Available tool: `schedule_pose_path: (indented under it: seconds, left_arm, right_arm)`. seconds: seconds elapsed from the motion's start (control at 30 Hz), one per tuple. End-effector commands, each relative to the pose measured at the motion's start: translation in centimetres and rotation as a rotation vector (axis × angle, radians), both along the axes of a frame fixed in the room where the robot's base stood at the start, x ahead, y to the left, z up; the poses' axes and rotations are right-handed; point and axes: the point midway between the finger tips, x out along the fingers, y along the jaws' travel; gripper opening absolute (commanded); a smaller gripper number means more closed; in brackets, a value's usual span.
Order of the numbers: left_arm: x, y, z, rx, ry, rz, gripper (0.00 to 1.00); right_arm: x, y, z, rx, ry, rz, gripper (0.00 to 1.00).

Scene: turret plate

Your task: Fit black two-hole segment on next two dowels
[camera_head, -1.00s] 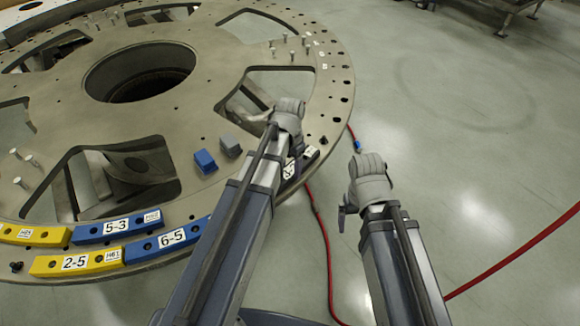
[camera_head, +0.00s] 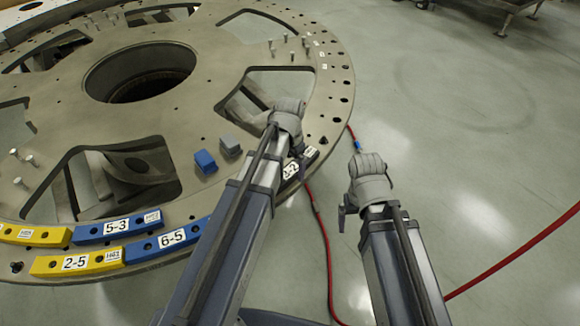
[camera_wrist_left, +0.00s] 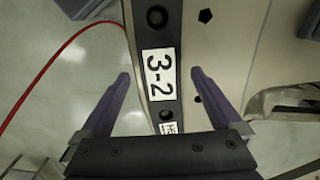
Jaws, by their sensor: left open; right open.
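The black two-hole segment (camera_head: 313,153), labelled 3-2, lies along the plate's near right rim, partly hidden by my left arm. In the left wrist view the black segment (camera_wrist_left: 161,40) shows two dark holes and a white label. Whether dowels sit in the holes I cannot tell. My left gripper (camera_head: 296,160) is over it; in the left wrist view the left gripper (camera_wrist_left: 160,75) is open, one finger on each side of the segment, with visible gaps. My right gripper (camera_head: 343,215) is open and empty, beyond the rim over the floor.
The turret plate (camera_head: 150,215) has large cutouts and upright pins. Blue (camera_head: 118,226) and yellow (camera_head: 76,263) segments line its near rim. A red hose (camera_head: 325,240) runs over the floor at right.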

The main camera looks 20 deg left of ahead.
Motion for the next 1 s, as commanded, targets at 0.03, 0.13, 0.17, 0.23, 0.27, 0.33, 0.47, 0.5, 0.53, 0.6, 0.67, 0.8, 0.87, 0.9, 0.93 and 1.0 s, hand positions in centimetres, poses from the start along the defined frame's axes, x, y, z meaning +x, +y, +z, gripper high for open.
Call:
schedule_pose_path:
  seconds: [0.03, 0.13, 0.17, 0.23, 0.27, 0.33, 0.47, 0.5, 0.53, 0.6, 0.67, 0.8, 0.87, 0.9, 0.93, 1.0]
  left_arm:
    - [0.0, 0.0, 0.3, 0.0, 0.0, 0.0, 0.99]
    - [0.0, 0.0, 1.0, 0.0, 0.0, 0.0, 0.99]
    - [0.0, 0.0, 1.3, 0.0, 0.0, 0.0, 0.99]
    - [0.0, 0.0, 2.1, 0.0, 0.0, 0.0, 0.99]
    - [0.0, 0.0, 2.4, 0.0, 0.0, 0.0, 0.99]
    - [0.0, 0.0, 3.4, 0.0, 0.0, 0.0, 0.99]
    - [0.0, 0.0, 5.2, 0.0, 0.0, 0.0, 0.99]
    - [0.0, 0.0, 5.8, 0.0, 0.0, 0.0, 0.99]
    - [0.0, 0.0, 6.1, 0.0, 0.0, 0.0, 0.99]
    - [0.0, 0.0, 6.9, 0.0, 0.0, 0.0, 0.99]
    - [0.0, 0.0, 7.4, 0.0, 0.0, 0.0, 0.99]
    - [0.0, 0.0, 7.8, 0.0, 0.0, 0.0, 0.99]
    - [0.0, 0.0, 7.8, 0.0, 0.0, 0.0, 0.99]
    - [0.0, 0.0, 7.7, 0.0, 0.0, 0.0, 0.99]
    - [0.0, 0.0, 7.7, 0.0, 0.0, 0.0, 0.99]
    - [0.0, 0.0, 7.7, 0.0, 0.0, 0.0, 0.99]
  right_arm:
    - [0.0, 0.0, 0.4, 0.0, 0.0, 0.0, 0.94]
    - [0.0, 0.0, 1.1, 0.0, 0.0, 0.0, 0.94]
    - [0.0, 0.0, 1.3, 0.0, 0.0, 0.0, 0.94]
    - [0.0, 0.0, 2.1, 0.0, 0.0, 0.0, 0.94]
    - [0.0, 0.0, 2.4, 0.0, 0.0, 0.0, 0.94]
    - [0.0, 0.0, 3.4, 0.0, 0.0, 0.0, 0.94]
    - [0.0, 0.0, 5.2, 0.0, 0.0, 0.0, 0.94]
    - [0.0, 0.0, 5.8, 0.0, 0.0, 0.0, 0.94]
    - [0.0, 0.0, 6.2, 0.0, 0.0, 0.0, 0.94]
    - [0.0, 0.0, 6.9, 0.0, 0.0, 0.0, 0.94]
    - [0.0, 0.0, 7.4, 0.0, 0.0, 0.0, 0.94]
    - [0.0, 0.0, 7.8, 0.0, 0.0, 0.001, 0.94]
    - [0.0, 0.0, 7.8, 0.0, 0.0, 0.001, 0.94]
    - [0.0, 0.0, 7.7, 0.0, 0.0, 0.001, 0.94]
    - [0.0, 0.0, 7.7, 0.0, 0.0, 0.001, 0.94]
    - [0.0, 0.0, 7.7, 0.0, 0.0, 0.001, 0.94]
